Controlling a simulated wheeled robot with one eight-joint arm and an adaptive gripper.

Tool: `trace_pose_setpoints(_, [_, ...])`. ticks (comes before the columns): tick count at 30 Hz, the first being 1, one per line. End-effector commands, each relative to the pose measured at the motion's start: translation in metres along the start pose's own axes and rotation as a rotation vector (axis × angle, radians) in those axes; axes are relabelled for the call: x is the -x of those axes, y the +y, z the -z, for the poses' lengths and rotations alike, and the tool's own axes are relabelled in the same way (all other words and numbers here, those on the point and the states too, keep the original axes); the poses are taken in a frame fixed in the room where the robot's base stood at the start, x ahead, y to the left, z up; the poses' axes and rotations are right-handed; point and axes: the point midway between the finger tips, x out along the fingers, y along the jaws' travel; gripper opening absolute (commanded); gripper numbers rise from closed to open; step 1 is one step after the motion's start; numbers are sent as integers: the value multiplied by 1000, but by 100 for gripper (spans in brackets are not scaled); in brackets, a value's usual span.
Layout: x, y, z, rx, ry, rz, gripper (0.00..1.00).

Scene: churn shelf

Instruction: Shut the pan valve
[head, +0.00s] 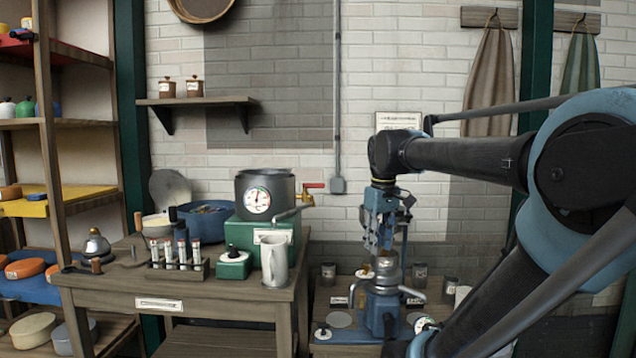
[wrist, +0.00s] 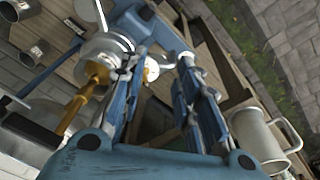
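The dark metal pan (head: 265,193), with a round dial on its front, stands on a green box on the left table. The brass pan valve (head: 307,197) is at its right side. Its red lever (head: 314,185) lies about level, pointing right. A grey spout (head: 292,213) slopes down in front, above a pale mug (head: 274,262). My gripper (head: 384,245) points down to the right of the valve, clear of it, over a blue hand-cranked machine (head: 383,305). The wrist view shows its two fingers (wrist: 158,70) apart, with nothing held. I cannot make out the valve lever in the wrist view.
A rack of capped tubes (head: 178,264) and a small green box (head: 234,264) are on the left table (head: 215,300). Several dark jars stand around the blue machine. A wall shelf (head: 198,101) hangs above. Open air lies between my gripper and the valve.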

Motion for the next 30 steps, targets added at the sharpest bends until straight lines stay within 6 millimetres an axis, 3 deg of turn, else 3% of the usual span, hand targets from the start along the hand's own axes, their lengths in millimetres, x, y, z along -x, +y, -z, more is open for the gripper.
trace_pose_setpoints(1, [22,2,20,53,-5,5,30])
trace_pose_setpoints(6, [85,6,77,231,-23,20,30])
trace_pose_setpoints(15, [180,0,172,549,-51,52,30])
trace_pose_setpoints(24, [250,-20,252,853,-74,87,30])
trace_pose_setpoints(30, [274,-32,281,986,-83,104,30])
